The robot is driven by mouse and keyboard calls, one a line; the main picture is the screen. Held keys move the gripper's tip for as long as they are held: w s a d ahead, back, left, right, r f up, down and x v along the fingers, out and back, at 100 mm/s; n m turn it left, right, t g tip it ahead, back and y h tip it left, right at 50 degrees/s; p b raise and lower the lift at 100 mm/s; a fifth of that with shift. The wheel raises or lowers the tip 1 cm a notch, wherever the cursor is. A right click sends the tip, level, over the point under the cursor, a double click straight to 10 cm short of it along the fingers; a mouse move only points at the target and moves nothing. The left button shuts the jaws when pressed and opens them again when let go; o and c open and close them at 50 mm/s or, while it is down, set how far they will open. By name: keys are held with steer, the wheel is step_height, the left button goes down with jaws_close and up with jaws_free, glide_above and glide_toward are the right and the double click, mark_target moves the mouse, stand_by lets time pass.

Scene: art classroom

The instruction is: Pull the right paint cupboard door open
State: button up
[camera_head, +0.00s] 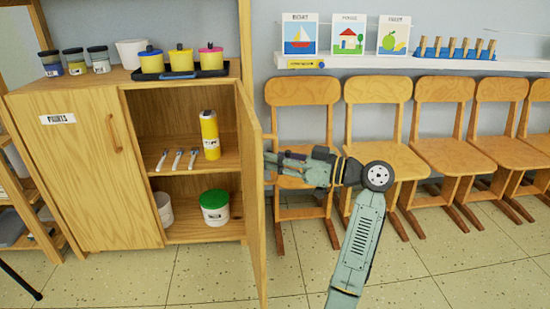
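The wooden paint cupboard (85,95) stands at the left. Its right door (252,200) stands wide open, swung out towards me and seen almost edge-on. Its left door (95,175) is shut, with a label and a curved wooden handle (115,135). My gripper (270,160) is on the outer side of the right door, its fingertips at or very near the door's face at mid-height. The right door's handle is not visible, and I cannot tell whether the fingers hold it.
Inside the cupboard are a yellow bottle (209,135), brushes, a green-lidded tub (214,207) and a white tub (163,210). Paint pots and jars stand on top. A row of wooden chairs (375,90) lines the wall behind my arm. Floor before the cupboard is clear.

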steer(key=shift+o, duration=0.7)
steer(key=v, duration=1.2)
steer(key=shift+s, duration=0.1)
